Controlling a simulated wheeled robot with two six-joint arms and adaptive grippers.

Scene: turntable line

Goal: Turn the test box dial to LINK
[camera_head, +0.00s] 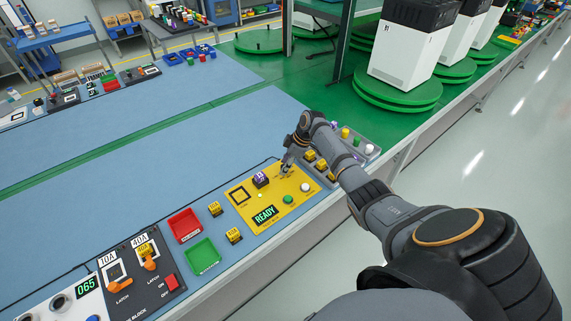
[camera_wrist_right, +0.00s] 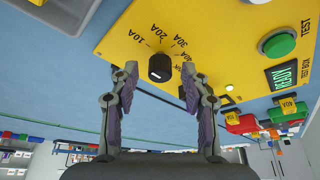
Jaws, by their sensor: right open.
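The yellow test box (camera_head: 240,210) lies on the blue bench in the head view, with its display reading READY. Its black dial (camera_wrist_right: 160,68) shows in the right wrist view, with a white mark on it and labels 10A, 20A, 30A and 40A around it. I cannot read a LINK label. My right gripper (camera_head: 287,167) is over the far right part of the box and hides the dial there. In the wrist view its open fingers (camera_wrist_right: 158,84) stand on either side of the dial, with gaps. My left gripper is not in view.
A grey tray (camera_head: 371,151) with coloured pieces is at the right edge.

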